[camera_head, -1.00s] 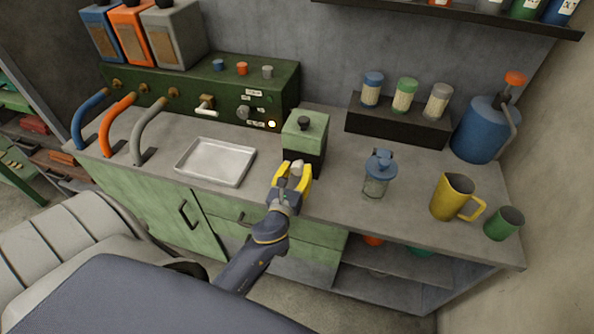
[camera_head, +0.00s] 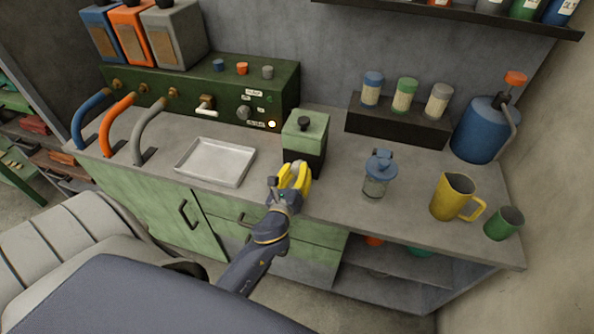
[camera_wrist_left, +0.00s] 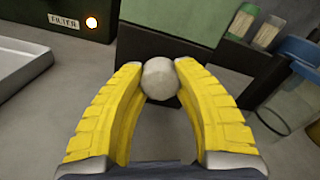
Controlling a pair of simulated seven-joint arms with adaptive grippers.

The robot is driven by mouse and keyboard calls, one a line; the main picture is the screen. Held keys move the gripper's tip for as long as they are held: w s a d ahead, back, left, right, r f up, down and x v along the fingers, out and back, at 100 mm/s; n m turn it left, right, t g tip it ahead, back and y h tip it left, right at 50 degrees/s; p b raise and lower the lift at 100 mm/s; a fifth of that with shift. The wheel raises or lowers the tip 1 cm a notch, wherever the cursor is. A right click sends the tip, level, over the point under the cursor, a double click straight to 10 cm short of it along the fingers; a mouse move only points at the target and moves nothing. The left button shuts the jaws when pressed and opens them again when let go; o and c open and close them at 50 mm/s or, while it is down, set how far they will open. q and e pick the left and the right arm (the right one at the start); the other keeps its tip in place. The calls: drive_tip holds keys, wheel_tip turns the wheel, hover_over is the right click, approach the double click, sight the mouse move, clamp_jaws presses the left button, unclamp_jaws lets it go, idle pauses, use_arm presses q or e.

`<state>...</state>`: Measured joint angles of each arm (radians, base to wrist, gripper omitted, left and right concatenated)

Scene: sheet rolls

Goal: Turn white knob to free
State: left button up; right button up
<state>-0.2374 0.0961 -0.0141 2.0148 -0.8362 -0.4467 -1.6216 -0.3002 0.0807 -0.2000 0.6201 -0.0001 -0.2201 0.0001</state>
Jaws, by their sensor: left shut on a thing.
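The white knob (camera_wrist_left: 161,78) is a round pale ball on the front of a green-and-black box, seen in the left wrist view. My left gripper (camera_wrist_left: 160,68) has its two yellow fingers closed on the knob from both sides. In the head view, the left gripper (camera_head: 294,170) is at the front of the box (camera_head: 306,130) and its fingers hide the knob. My right gripper is not in view.
A metal tray (camera_head: 215,162) lies left of the box. A lidded jar (camera_head: 377,176), a yellow jug (camera_head: 453,198) and a green cup (camera_head: 504,223) stand to the right. A panel (camera_head: 285,92) with a lit lamp stands behind. Counter space between box and jar is clear.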

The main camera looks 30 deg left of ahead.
use_arm(q)
drive_tip(key=n, duration=0.7)
drive_tip(key=shift+d+f, duration=0.1)
drive_tip(key=n, duration=0.8)
drive_tip(key=shift+n, duration=0.3)
drive_tip(key=n, duration=0.3)
drive_tip(key=shift+n, duration=0.3)
drive_tip(key=n, duration=0.3)
drive_tip(key=shift+n, duration=0.3)
drive_tip(key=n, duration=0.3)
drive_tip(key=shift+n, duration=0.3)
clamp_jaws()
drive_tip(key=shift+r+n, duration=0.2)
drive_tip(key=shift+n, duration=1.7)
